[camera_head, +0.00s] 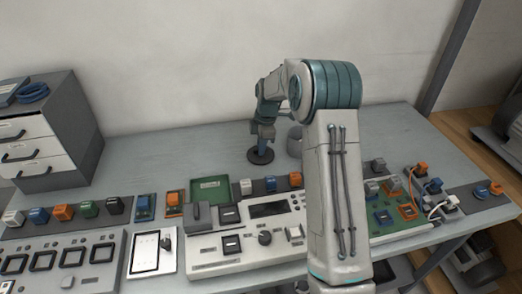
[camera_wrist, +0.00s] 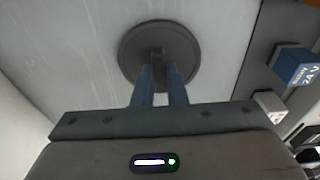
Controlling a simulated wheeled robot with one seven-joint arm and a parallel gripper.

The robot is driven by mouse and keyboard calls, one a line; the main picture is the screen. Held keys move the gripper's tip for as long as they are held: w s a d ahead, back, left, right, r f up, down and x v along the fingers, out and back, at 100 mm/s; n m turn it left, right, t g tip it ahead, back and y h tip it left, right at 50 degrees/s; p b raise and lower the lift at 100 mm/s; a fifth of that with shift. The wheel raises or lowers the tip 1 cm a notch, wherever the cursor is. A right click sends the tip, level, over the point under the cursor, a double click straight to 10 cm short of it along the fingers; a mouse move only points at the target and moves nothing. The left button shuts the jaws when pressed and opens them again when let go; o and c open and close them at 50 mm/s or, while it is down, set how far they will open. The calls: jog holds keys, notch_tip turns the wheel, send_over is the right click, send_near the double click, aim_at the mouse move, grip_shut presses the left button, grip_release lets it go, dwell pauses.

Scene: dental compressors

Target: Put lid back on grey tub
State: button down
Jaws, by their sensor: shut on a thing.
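A round dark grey lid (camera_head: 260,156) is at the middle of the bench, below my gripper (camera_head: 262,145). In the wrist view the lid (camera_wrist: 135,52) shows as a disc, and the blue fingers of my gripper (camera_wrist: 160,75) are shut on its upright handle. I cannot tell whether the lid rests on the bench or hangs just above it. The grey tub (camera_head: 294,140) stands just to the right of the lid, partly hidden behind my arm. Its top and inside are hard to see.
A drawer cabinet (camera_head: 52,135) stands at the left on the grey bench (camera_head: 140,155). Control panels, a green tray (camera_head: 209,188) and several coloured blocks line the front. A blue block (camera_wrist: 296,66) shows at the right in the wrist view. The bench left of the lid is clear.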

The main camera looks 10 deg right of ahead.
notch_tip(320, 180, up, 10)
jog(key=r, duration=0.1)
jog(key=d+r+p, duration=0.4)
jog(key=d+p, duration=0.9)
jog(key=d, duration=0.1)
jog(key=shift+f+b, duration=2.15)
jog(key=shift+f, duration=1.3)
jog(key=shift+f+b, duration=0.15)
jog(key=shift+b, duration=0.2)
jog(key=c, duration=0.9)
grip_release()
